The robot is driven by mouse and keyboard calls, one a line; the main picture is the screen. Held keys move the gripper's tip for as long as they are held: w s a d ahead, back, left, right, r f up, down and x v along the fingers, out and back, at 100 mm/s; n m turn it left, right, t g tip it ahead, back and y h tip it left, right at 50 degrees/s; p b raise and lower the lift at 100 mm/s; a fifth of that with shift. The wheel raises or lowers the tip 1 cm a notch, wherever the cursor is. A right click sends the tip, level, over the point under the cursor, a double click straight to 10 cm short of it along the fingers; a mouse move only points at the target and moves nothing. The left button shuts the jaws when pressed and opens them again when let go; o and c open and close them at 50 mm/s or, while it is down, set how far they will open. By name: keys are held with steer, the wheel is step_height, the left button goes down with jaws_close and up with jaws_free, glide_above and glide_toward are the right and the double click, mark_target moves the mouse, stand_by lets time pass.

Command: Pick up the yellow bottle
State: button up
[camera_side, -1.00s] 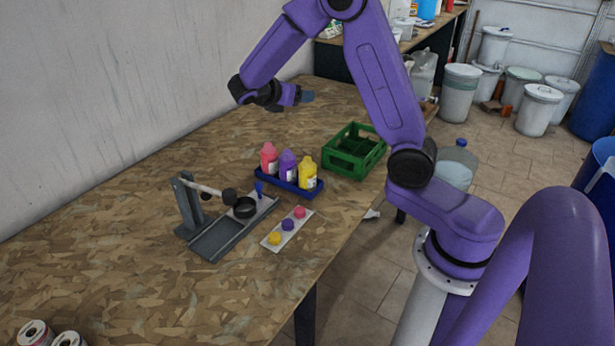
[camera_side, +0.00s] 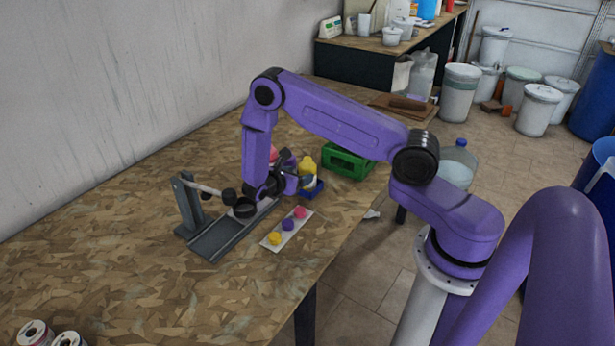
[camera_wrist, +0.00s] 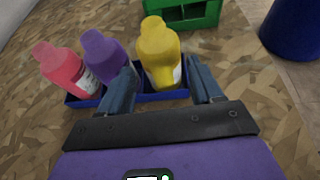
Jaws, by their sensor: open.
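The yellow bottle (camera_side: 308,166) stands upright at the right end of a small blue tray (camera_side: 317,189). It also shows in the wrist view (camera_wrist: 160,58), with a white label on its side. My gripper (camera_wrist: 160,72) is open, with one blue finger on each side of the yellow bottle in that view. I cannot tell whether either finger touches it. In the side view my gripper (camera_side: 301,183) is low beside the tray and hides part of it.
A purple bottle (camera_wrist: 103,55) and a pink bottle (camera_wrist: 66,68) share the tray, left of the yellow one. A green crate (camera_side: 347,162) is close behind. A grey stand with a rail (camera_side: 212,240) and a white strip with coloured caps (camera_side: 287,232) are nearer the front.

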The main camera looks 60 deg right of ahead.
steer(key=shift+d+f, duration=0.15)
steer(key=shift+f, duration=0.6)
steer(key=shift+x, duration=2.4)
steer(key=shift+r, duration=0.1)
steer(key=c, duration=0.8)
